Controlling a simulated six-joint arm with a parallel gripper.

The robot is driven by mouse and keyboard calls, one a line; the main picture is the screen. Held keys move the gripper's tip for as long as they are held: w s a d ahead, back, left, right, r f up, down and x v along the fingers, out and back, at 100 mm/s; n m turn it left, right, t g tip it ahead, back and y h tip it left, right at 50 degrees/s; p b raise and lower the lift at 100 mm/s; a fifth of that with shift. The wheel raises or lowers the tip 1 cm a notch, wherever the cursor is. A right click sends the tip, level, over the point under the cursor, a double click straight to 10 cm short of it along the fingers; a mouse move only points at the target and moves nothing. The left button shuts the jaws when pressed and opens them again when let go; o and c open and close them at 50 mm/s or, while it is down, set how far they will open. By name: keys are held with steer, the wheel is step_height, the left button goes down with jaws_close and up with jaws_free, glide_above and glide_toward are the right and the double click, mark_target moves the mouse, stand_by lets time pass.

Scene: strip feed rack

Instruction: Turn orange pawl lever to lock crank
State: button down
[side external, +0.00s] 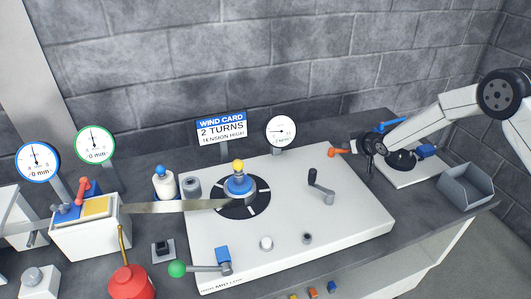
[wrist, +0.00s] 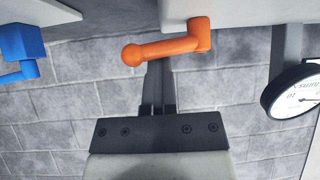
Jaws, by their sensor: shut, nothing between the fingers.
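The orange pawl lever (side external: 338,152) is at the back right edge of the white board (side external: 355,225). In the wrist view the lever (wrist: 165,48) has a rounded free end to the left and its pivot end to the right. My gripper (side external: 369,176) is just right of the lever in the side view. In the wrist view my gripper's fingers (wrist: 159,78) are together and empty, reaching up to the lever's arm. The lever overlaps their tips, so I cannot tell whether they touch. A crank with a black handle (side external: 320,187) stands on the board, left of my gripper.
A blue lever (side external: 388,126) and a grey bin (side external: 466,187) are to the right. A dial (side external: 281,131) stands behind the board, and also shows in the wrist view (wrist: 296,92). A yellow-topped hub (side external: 238,183) and a green-knobbed lever (side external: 203,268) are on the board.

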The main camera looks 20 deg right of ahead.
mark_target(336, 150)
steer(key=shift+s+a+f, duration=0.1)
steer(key=shift+s+a, duration=0.1)
steer(key=shift+s, duration=0.05)
steer(key=shift+s+a+m+g+h, duration=0.1)
steer(key=shift+s+a+m+h, duration=0.1)
steer(key=shift+m+h, duration=0.5)
steer(key=shift+s+a+m+g+h, duration=0.15)
steer(key=shift+a+m+h, duration=0.1)
steer(key=shift+m+h, duration=0.45)
steer(key=shift+s+a+m+g+h, duration=0.1)
steer(key=shift+s+a+m+h, duration=0.1)
steer(key=shift+m+h, duration=0.5)
steer(key=shift+s+a, duration=0.4)
steer(key=shift+a, duration=0.8)
steer(key=shift+w, duration=0.15)
steer(key=shift+w, duration=0.55)
steer(key=shift+f, duration=0.1)
